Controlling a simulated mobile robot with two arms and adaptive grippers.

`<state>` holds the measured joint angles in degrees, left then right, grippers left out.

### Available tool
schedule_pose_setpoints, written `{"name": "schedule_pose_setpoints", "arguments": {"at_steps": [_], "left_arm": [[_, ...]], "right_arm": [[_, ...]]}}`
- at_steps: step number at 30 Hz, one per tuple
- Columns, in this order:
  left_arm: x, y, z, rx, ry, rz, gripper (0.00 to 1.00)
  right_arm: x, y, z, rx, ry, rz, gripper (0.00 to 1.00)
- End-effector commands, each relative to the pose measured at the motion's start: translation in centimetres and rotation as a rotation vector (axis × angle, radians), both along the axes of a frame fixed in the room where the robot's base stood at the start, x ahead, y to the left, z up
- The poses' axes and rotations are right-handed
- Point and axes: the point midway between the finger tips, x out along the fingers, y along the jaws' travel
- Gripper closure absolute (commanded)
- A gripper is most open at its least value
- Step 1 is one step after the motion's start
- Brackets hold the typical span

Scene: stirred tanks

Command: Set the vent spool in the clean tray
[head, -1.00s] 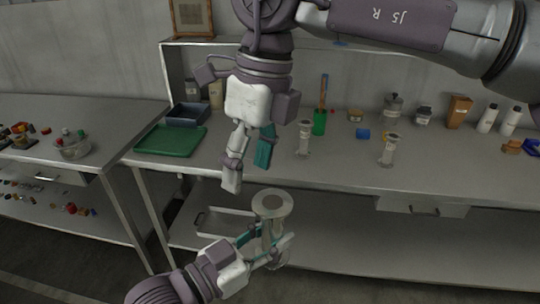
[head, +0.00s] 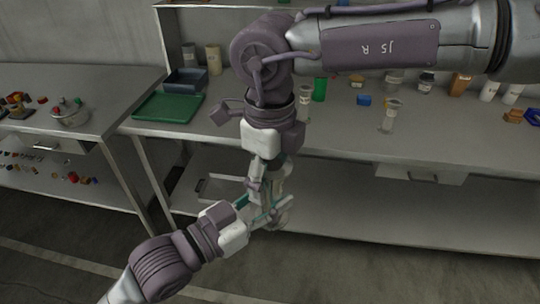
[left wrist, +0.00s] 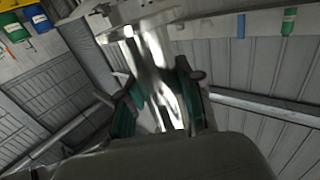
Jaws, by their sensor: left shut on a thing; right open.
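My left gripper (head: 262,214) is shut on a shiny metal spool (left wrist: 150,60), held in the air in front of the bench. In the left wrist view the spool stands between the teal fingers, with its wide flange at the top. In the head view my right gripper (head: 268,184) points down over the spool and hides most of it. It is open; I cannot tell whether its fingers touch the spool. A green tray (head: 150,112) lies flat on the bench at left, empty. Which tray is the clean one is not marked.
A dark blue bin (head: 186,80) stands behind the green tray. Similar flanged pieces (head: 390,117), bottles and jars stand along the bench. A side table at left holds a glass bowl (head: 70,116). A drawer (head: 420,173) sits under the bench edge.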

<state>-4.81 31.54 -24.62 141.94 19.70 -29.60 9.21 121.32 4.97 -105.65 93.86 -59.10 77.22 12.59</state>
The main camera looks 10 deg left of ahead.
Motion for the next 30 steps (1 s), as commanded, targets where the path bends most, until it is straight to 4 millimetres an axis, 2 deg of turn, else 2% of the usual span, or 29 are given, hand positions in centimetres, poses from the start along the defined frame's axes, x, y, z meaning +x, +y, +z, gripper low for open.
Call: {"name": "schedule_pose_setpoints", "arguments": {"at_steps": [11,14,21,22,24,25,26,30], "left_arm": [[-0.01,-0.01,0.07,-0.001,-0.002,0.0,1.0],[-0.01,-0.01,0.07,-0.001,-0.002,0.0,1.0],[0.0,0.0,0.06,-0.001,-0.002,0.0,1.0],[0.01,0.01,0.06,-0.001,-0.002,0.0,1.0],[0.01,0.01,0.06,-0.001,-0.002,0.0,1.0],[0.01,0.0,0.07,-0.001,-0.002,0.0,0.63],[0.01,0.0,0.06,-0.001,-0.001,0.0,0.58],[0.01,0.0,0.05,-0.001,-0.001,0.0,0.35]], "right_arm": [[-0.04,0.0,-0.7,0.0,0.0,0.001,0.33],[-0.04,0.0,-0.69,0.0,0.0,0.001,0.46],[-0.09,0.04,-0.68,0.001,0.002,0.002,0.86],[-0.1,0.04,-0.68,0.001,0.002,0.002,0.9],[-0.12,0.05,-0.68,0.001,0.002,0.003,0.9],[-0.11,0.07,-0.65,0.002,0.001,0.003,0.9],[-0.12,0.07,-0.65,0.002,0.001,0.003,0.96],[-0.1,0.05,-0.65,0.002,0.001,0.002,0.96]]}}
